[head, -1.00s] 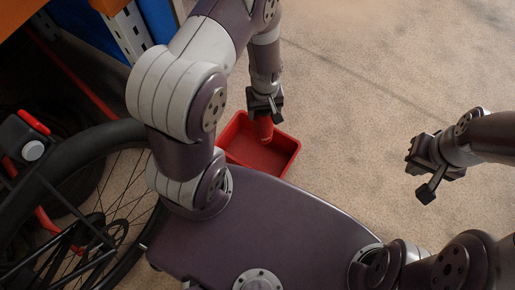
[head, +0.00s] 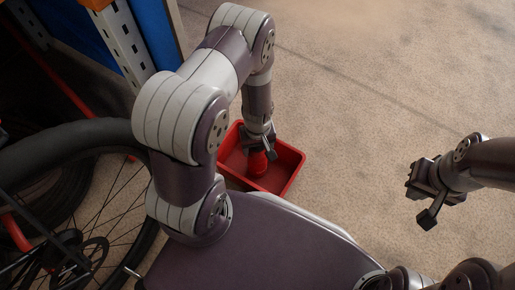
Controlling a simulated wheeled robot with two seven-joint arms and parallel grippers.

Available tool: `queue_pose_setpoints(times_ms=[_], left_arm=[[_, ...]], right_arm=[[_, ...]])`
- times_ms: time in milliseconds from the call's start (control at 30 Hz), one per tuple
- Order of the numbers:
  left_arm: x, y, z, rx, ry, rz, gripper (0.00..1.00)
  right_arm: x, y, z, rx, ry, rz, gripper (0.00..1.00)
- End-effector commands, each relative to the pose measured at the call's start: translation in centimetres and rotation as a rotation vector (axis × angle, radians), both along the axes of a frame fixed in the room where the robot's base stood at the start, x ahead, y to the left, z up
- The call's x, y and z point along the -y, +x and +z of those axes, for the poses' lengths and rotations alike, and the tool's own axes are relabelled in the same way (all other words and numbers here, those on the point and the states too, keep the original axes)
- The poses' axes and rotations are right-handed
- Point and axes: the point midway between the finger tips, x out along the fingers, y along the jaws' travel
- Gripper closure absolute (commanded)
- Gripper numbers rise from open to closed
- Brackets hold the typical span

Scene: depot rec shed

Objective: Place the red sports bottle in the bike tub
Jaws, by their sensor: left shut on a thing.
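The red tub (head: 291,160) lies on the floor in front of my base, open side up. My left gripper (head: 262,147) points down into the tub and is shut on the red sports bottle (head: 258,164). The bottle's lower part shows below the fingers, inside the tub's outline. I cannot tell whether it touches the tub floor. My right gripper (head: 430,191) is empty, out over the floor at the right, with its fingers apart.
A bicycle wheel (head: 70,140) and frame stand at the left, close to my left arm. A perforated grey rack post (head: 124,40) and a blue panel (head: 158,30) are at the upper left. The concrete floor (head: 390,80) at the right is clear.

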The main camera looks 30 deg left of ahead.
Motion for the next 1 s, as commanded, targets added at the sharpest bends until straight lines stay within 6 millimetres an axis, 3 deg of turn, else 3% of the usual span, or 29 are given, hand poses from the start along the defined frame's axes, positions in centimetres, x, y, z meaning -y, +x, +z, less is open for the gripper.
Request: queue_pose_setpoints(times_ms=[200,233,300,633,1000], left_arm=[[0.0,0.0,-0.2,-0.001,-0.001,0.000,1.00],[0.0,0.0,-0.1,-0.001,0.000,0.000,0.25],[0.0,0.0,-0.1,-0.001,0.000,0.000,0.06],[0.0,0.0,0.6,0.000,0.000,0.000,0.06],[0.0,0.0,10.2,0.000,0.000,0.000,0.06]], right_arm=[[0.0,0.0,0.0,0.001,0.000,0.000,1.00],[0.0,0.0,0.0,0.001,0.000,0.000,1.00],[0.0,0.0,0.1,0.001,0.000,0.000,1.00],[0.0,0.0,0.5,0.001,0.000,0.000,1.00],[0.0,0.0,7.6,0.001,0.000,0.000,1.00]])
